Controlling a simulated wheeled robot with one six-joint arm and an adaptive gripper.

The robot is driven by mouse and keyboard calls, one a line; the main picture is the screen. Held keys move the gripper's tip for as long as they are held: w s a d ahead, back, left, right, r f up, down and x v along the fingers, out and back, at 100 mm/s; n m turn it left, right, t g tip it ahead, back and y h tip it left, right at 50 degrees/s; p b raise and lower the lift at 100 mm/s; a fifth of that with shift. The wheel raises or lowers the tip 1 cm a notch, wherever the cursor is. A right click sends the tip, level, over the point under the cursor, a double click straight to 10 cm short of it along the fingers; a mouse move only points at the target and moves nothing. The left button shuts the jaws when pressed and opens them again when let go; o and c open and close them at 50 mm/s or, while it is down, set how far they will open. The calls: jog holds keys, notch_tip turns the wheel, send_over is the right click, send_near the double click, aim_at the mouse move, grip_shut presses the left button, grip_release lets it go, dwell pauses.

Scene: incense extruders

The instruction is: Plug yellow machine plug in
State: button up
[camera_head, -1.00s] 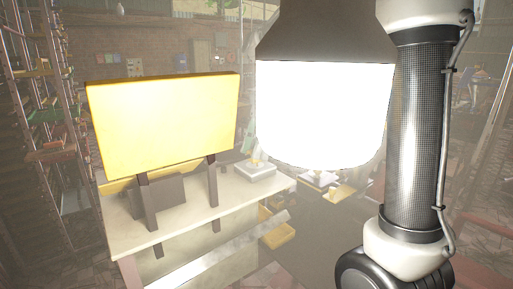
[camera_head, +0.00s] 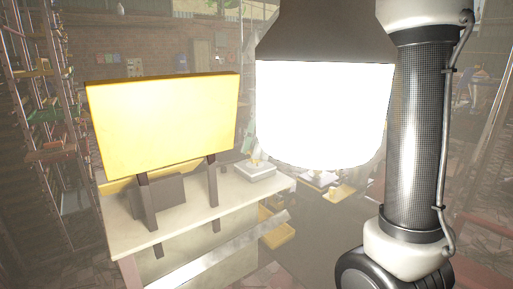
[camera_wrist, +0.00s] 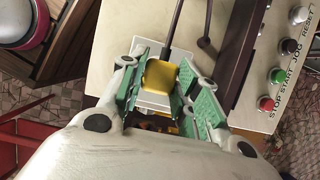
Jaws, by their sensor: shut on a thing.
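In the wrist view my gripper (camera_wrist: 165,86) is shut on the yellow plug (camera_wrist: 160,74), with a green-padded finger on each side of it. A dark cable (camera_wrist: 175,27) runs up from the plug. A white block (camera_wrist: 153,102) lies just below the plug in the picture, between the fingers. I cannot tell whether the plug touches it or sits in a socket. In the head view my gripper is not visible. A large yellow panel (camera_head: 165,122) stands there on dark legs above a cream table (camera_head: 247,195).
A panel edge with coloured buttons marked STOP, START, JOG and RESET (camera_wrist: 276,76) lies close on the right in the wrist view. A dark bar (camera_wrist: 240,50) runs beside it. Shelving (camera_head: 50,130) stands at the left in the head view. A yellow bin (camera_head: 277,234) is beside the table.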

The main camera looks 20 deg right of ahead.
jog(key=shift+f, duration=0.5)
jog(key=o, duration=1)
jog(key=shift+o, duration=0.2)
jog(key=v, duration=1.2)
